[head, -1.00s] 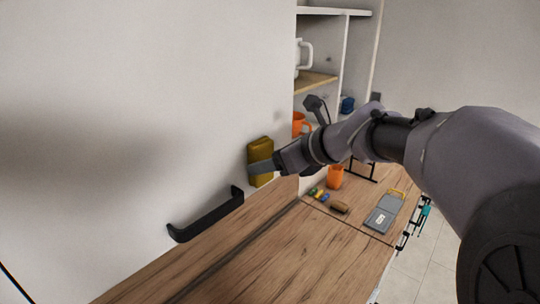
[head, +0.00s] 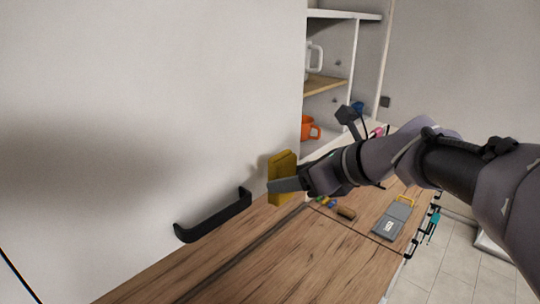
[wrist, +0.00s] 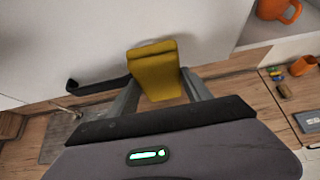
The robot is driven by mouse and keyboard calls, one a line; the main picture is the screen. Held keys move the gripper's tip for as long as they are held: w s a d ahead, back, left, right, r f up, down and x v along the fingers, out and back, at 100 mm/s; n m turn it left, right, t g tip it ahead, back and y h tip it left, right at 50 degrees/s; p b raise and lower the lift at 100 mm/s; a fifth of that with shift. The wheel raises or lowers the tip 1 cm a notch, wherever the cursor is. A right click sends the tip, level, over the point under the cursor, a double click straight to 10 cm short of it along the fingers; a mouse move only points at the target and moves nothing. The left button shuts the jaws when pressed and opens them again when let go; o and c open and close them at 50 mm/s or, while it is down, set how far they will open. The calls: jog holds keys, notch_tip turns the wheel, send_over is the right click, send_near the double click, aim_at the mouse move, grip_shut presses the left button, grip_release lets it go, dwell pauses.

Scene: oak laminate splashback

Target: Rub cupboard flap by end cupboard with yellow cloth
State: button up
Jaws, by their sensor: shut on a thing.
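The yellow cloth (head: 281,170) is a folded mustard-yellow pad. It also shows in the wrist view (wrist: 156,70). My gripper (head: 283,186) is shut on the cloth, with one finger on each side of it in the wrist view. The cupboard flap (head: 150,90) is a large pale panel filling the left of the head view, with a black bar handle (head: 213,217) along its lower edge. The cloth is at the flap's lower right part, to the right of the handle. I cannot tell for certain whether it touches the surface.
An open shelf unit (head: 327,85) with an orange mug (head: 309,129) stands right of the flap. On the wooden worktop (head: 300,255) lie a grey case (head: 393,219), a brown item (head: 346,213) and small coloured pieces. The near worktop is clear.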

jog(key=shift+w, duration=0.1)
jog(key=shift+s+d, duration=1.05)
jog(key=shift+s, duration=0.1)
jog(key=shift+w, duration=0.1)
